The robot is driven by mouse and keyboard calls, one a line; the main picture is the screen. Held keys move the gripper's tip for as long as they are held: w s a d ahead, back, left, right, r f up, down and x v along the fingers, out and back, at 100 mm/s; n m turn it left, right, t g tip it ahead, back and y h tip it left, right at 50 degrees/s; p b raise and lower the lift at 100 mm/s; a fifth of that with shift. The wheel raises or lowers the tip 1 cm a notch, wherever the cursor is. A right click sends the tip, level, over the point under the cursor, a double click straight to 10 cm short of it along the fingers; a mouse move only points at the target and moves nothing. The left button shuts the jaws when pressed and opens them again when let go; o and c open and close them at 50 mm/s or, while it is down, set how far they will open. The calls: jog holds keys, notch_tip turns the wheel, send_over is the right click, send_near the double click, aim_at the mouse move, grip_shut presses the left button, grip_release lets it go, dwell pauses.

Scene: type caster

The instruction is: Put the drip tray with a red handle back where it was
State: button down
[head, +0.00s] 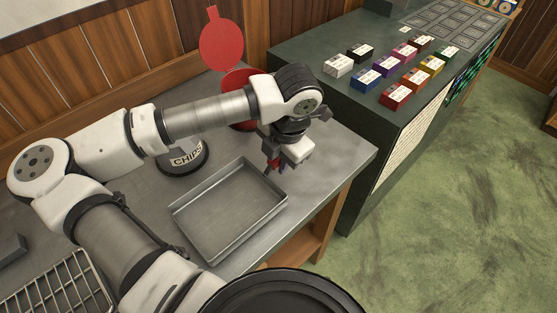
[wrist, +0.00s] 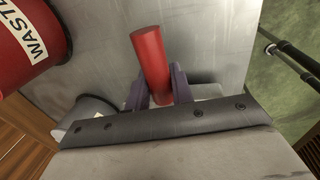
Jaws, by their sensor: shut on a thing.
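The drip tray, a shallow grey metal rectangle, shows in the head view (head: 228,208) on or just above the grey worktop; I cannot tell whether it touches. My gripper (head: 274,166) is at its upper right end, pointing down, with a bit of red between the fingers. In the wrist view the red handle (wrist: 150,58), a plain cylinder, sits between my two purple-grey fingers, which are shut on it. The join between handle and tray is hidden.
A can labelled CHIPS (head: 187,157) stands behind the tray. A red waste bin (wrist: 24,38) with a raised round lid (head: 221,38) stands at the back. A wire rack (head: 62,290) is at lower left. A dark counter (head: 345,130) with several coloured boxes is to the right.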

jog(key=shift+f, duration=0.8)
jog(key=shift+f, duration=0.15)
jog(key=c, duration=1.2)
grip_release()
notch_tip(320, 180, up, 12)
jog(key=s+d+b, duration=0.1)
jog(key=shift+s+d+b, duration=0.2)
jog(key=shift+d+b, duration=0.15)
